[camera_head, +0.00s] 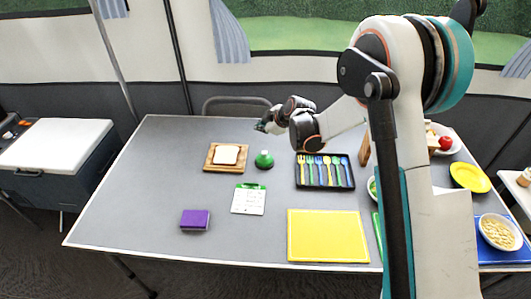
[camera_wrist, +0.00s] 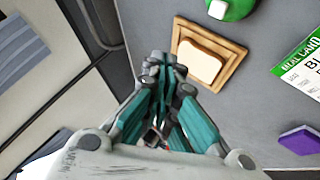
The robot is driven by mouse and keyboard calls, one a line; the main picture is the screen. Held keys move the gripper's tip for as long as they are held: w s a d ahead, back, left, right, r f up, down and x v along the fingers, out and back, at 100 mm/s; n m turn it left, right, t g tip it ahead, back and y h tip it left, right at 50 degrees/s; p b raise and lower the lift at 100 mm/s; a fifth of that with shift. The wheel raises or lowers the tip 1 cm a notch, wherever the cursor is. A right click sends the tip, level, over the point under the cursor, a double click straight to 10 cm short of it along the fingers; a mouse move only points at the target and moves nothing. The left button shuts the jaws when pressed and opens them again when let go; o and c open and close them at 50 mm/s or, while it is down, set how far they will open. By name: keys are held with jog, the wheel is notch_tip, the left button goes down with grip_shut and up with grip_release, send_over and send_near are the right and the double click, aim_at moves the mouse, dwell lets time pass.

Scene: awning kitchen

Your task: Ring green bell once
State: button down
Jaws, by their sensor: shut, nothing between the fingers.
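The green bell (camera_head: 264,160) stands on the grey table, right of the bread board in the head view. In the wrist view the bell (camera_wrist: 236,8) shows only in part, cut off by the top edge. My gripper (camera_head: 264,125) is above the table, behind the bell in the head view and apart from it. In the wrist view its teal fingers (camera_wrist: 164,60) are closed together with nothing between them.
A slice of bread (camera_head: 227,154) lies on a wooden board (camera_head: 211,165). A cutlery tray (camera_head: 325,187), a white-green card (camera_head: 248,200), a purple block (camera_head: 195,219) and a yellow mat (camera_head: 328,236) lie around the bell. The table's left part is clear.

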aim_at(263, 153)
jog(key=shift+f, duration=0.1)
jog(key=shift+f+b, duration=2.45)
jog(key=shift+f, duration=1.9)
jog(key=shift+f+b, duration=0.4)
jog(key=shift+f+b, duration=0.45)
jog(key=shift+f, duration=0.05)
jog(key=shift+r, duration=0.2)
jog(key=shift+r+p, duration=0.5)
jog(key=shift+r, duration=0.25)
jog(key=shift+r+p, duration=1.25)
jog(key=shift+r, duration=1.25)
